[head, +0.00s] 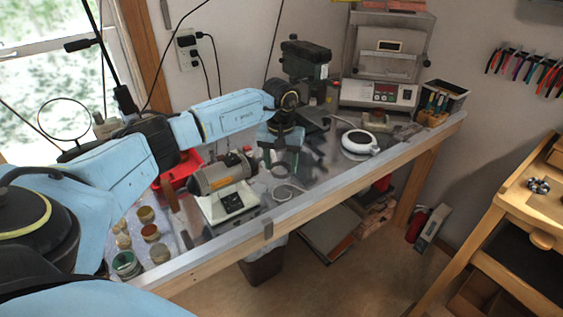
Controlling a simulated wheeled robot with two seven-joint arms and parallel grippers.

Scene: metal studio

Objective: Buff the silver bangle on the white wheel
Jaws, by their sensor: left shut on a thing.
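My left arm reaches in from the left over the bench, and my left gripper (287,163) points down near the bench middle, right of the buffing machine. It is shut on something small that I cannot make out. I cannot pick out the silver bangle for certain; it may be in the fingers. The buffing machine (222,174) has a grey motor on a pale base with a dark switch panel. I cannot clearly tell a white wheel on it. A pale ring-shaped loop (286,192) lies on the bench just in front of the gripper. My right gripper is not in view.
Small jars (149,232) stand at the bench's left front, near a red tray (178,172). A white round pot (360,143) and a machine with a control panel (380,94) stand to the right. A green drill-press head (305,60) rises behind the gripper.

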